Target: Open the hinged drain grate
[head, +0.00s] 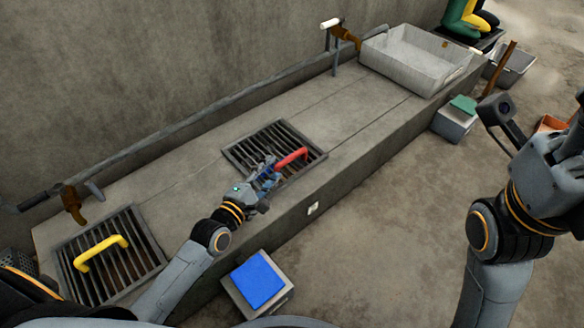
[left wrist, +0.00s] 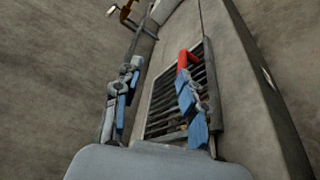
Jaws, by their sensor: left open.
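A dark slatted drain grate with a red handle (head: 292,158) is set flat in the concrete ledge. A second grate with a yellow handle (head: 100,252) lies flat nearer the left end. Hinges cannot be made out on either. My left gripper (head: 268,173) is over the red-handled grate, close to the handle's near end. In the left wrist view its blue-padded fingers (left wrist: 158,98) are spread, and the right finger partly covers the red handle (left wrist: 187,60). I cannot tell if it touches. My right arm shows at the right, its fingertips not visible.
A grey basin (head: 415,60) stands at the ledge's far end. A pipe with taps (head: 200,118) runs along the wall behind the grates. A box with a blue top (head: 258,280) stands on the floor before the ledge. The floor at the middle right is clear.

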